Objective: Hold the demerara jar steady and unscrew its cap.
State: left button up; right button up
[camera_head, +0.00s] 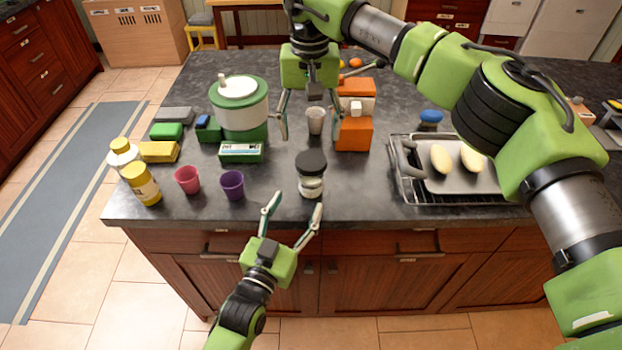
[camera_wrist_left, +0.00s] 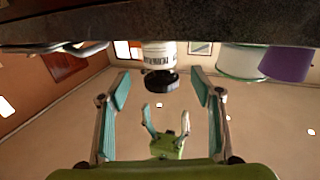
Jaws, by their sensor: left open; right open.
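The demerara jar (camera_head: 311,187) stands upright near the counter's front edge, with a white label and its dark cap (camera_head: 311,162) on. My left gripper (camera_head: 295,206) is open just in front of the jar, its fingers pointing at it and not around it. In the left wrist view, which is upside down, the jar (camera_wrist_left: 159,53) and cap (camera_wrist_left: 161,83) appear ahead between the open fingers (camera_wrist_left: 160,92). My right gripper (camera_head: 309,137) points down, open and empty, behind and above the jar. It also shows in the left wrist view (camera_wrist_left: 165,108).
A purple cup (camera_head: 232,186) and a pink cup (camera_head: 187,180) stand left of the jar, with yellow-capped bottles beyond. A green-and-white canister (camera_head: 240,105) is behind them. A rack with a tray (camera_head: 460,181) lies right. The counter beside the jar is clear on its right.

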aim_at(307, 186)
pick_arm(q)
jog(key=x, duration=1)
jog(key=shift+d+f, duration=0.1)
jog(key=shift+f, duration=0.1)
grip_shut()
